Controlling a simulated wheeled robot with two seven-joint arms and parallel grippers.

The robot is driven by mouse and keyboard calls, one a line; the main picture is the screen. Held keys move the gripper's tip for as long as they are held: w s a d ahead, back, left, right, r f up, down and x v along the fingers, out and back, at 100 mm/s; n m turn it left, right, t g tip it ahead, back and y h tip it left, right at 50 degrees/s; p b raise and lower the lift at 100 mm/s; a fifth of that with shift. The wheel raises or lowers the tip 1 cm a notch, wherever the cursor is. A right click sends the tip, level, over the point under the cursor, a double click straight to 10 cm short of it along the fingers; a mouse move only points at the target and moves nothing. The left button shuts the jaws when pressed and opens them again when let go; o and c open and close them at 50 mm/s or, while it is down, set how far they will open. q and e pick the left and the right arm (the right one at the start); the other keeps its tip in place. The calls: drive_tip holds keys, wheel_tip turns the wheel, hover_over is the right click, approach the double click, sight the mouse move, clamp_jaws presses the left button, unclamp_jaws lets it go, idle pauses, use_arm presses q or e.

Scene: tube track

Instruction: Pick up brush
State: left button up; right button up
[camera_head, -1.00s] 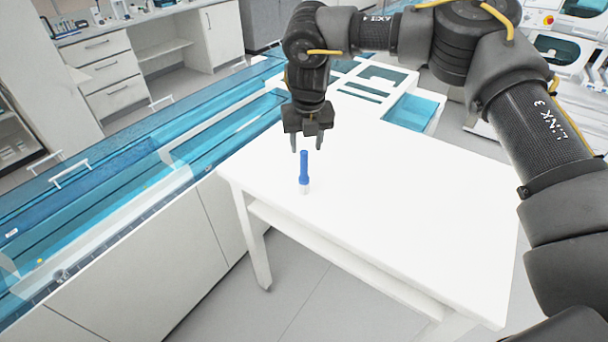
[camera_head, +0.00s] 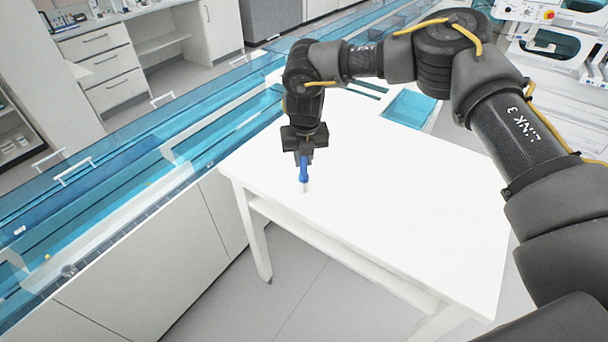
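The brush (camera_head: 304,173) has a blue handle and a pale lower end. It stands upright on the white table (camera_head: 400,190), near its left edge. My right gripper (camera_head: 304,157) points straight down over the brush. Its dark fingers are close together on the upper part of the blue handle and hide its top. The pale lower end still appears to touch the table. My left gripper is not in view.
The white tabletop around the brush is clear. A blue-lined recess (camera_head: 409,108) lies at the table's far end. A long blue transparent track (camera_head: 120,180) runs along the left. Lab equipment (camera_head: 545,45) stands at the upper right.

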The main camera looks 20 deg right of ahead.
clamp_jaws()
drive_tip(key=shift+r, duration=0.1)
